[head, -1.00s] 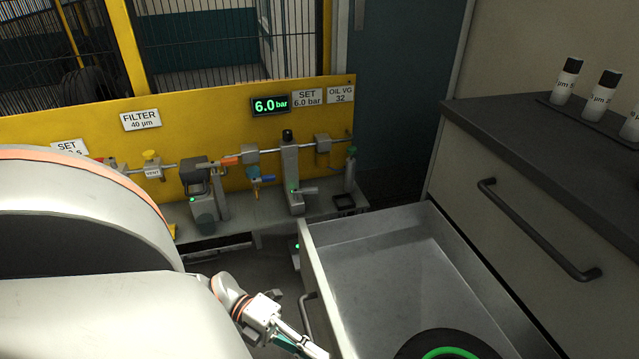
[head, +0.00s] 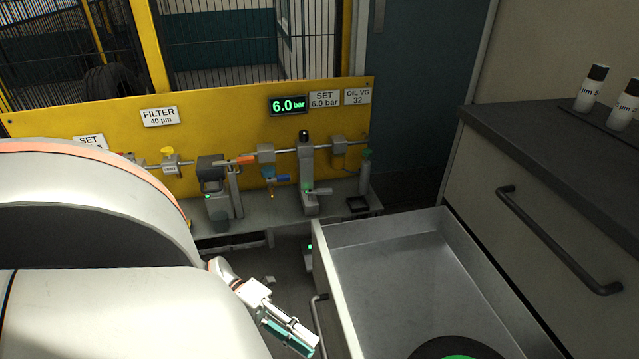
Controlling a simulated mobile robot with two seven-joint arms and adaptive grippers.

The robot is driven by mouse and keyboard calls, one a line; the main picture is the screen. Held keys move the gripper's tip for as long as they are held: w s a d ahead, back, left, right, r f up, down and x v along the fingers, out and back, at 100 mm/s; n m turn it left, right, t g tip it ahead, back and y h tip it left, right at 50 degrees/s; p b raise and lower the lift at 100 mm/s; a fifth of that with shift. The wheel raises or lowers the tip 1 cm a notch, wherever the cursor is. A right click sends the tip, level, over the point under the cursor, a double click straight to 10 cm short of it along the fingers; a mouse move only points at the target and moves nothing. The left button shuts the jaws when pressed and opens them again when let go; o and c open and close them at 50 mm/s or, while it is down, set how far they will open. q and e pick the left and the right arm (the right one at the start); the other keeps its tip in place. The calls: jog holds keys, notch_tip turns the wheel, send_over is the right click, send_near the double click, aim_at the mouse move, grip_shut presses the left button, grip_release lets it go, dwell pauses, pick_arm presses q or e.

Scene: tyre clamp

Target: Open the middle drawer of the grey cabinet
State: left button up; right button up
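The grey cabinet (head: 560,180) stands at the right. Its upper drawer is shut, with a dark bar handle (head: 560,240). The drawer below it (head: 400,270) is pulled well out, and its grey floor shows. Its bar handle (head: 318,322) is on the front panel, partly cut by the lower picture edge. My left gripper (head: 297,347) is low in the picture, just left of that handle, and appears apart from it. Its fingers lie close together, and I cannot tell whether they are open.
A black round thing with a green ring (head: 460,352) lies in the open drawer. Labelled bottles (head: 592,88) stand on the cabinet top. A bench with air fittings (head: 310,180) and a yellow panel (head: 230,110) stand behind. My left arm fills the lower left.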

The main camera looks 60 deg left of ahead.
pick_arm(q)
jog(key=f+v, duration=0.1)
jog(key=v, duration=0.5)
jog(key=shift+a+r, duration=0.25)
jog(key=shift+r, duration=0.3)
jog(key=shift+s, duration=0.1)
